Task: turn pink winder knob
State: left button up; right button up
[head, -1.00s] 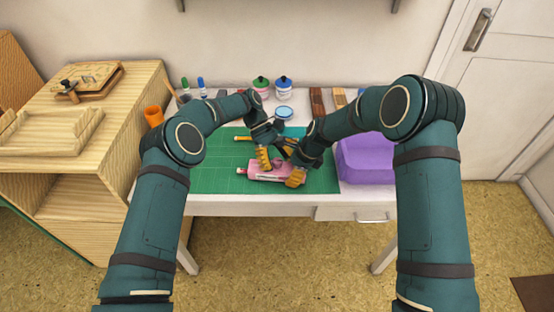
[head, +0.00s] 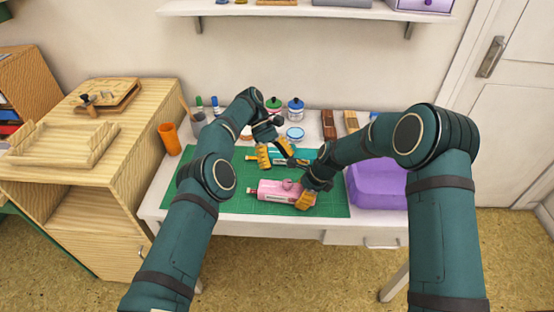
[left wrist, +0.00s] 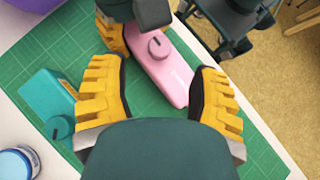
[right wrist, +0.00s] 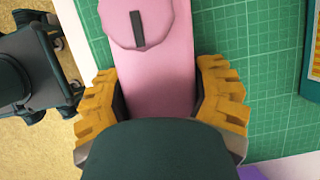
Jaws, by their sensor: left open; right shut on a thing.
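The pink winder (head: 268,195) lies on the green cutting mat (head: 235,203). Its round pink knob (head: 288,184) is on top; in the left wrist view the knob (left wrist: 159,47) has a dark slot, and it also shows in the right wrist view (right wrist: 137,25). My right gripper (head: 307,197) is shut on the right end of the pink winder's body, with a finger on each side in the right wrist view (right wrist: 160,85). My left gripper (head: 275,155) is open and empty, behind and above the winder, apart from the knob.
A teal winder with its own knob (left wrist: 60,127) lies on the mat behind the pink one, partly hidden by my left gripper. A purple block (head: 375,185) stands right of the mat. Jars (head: 295,110) and an orange cup (head: 169,138) stand at the back.

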pick_arm(q)
jog(key=shift+w+r, duration=0.1)
dwell(0.4)
jog(key=w+d+r+n+t+h, duration=0.3)
jog(key=d+r+n+t+h, duration=0.15)
jog(key=r+t+h, duration=0.2)
jog(key=n+t+y, duration=0.6)
jog(key=n, duration=0.8)
send_near(287, 182)
jog(key=shift+m+h, duration=0.25)
jog(key=x, duration=1)
jog(key=shift+a+f, duration=0.1)
jog(key=shift+a, duration=0.05)
jog(key=shift+o, duration=0.2)
grip_shut()
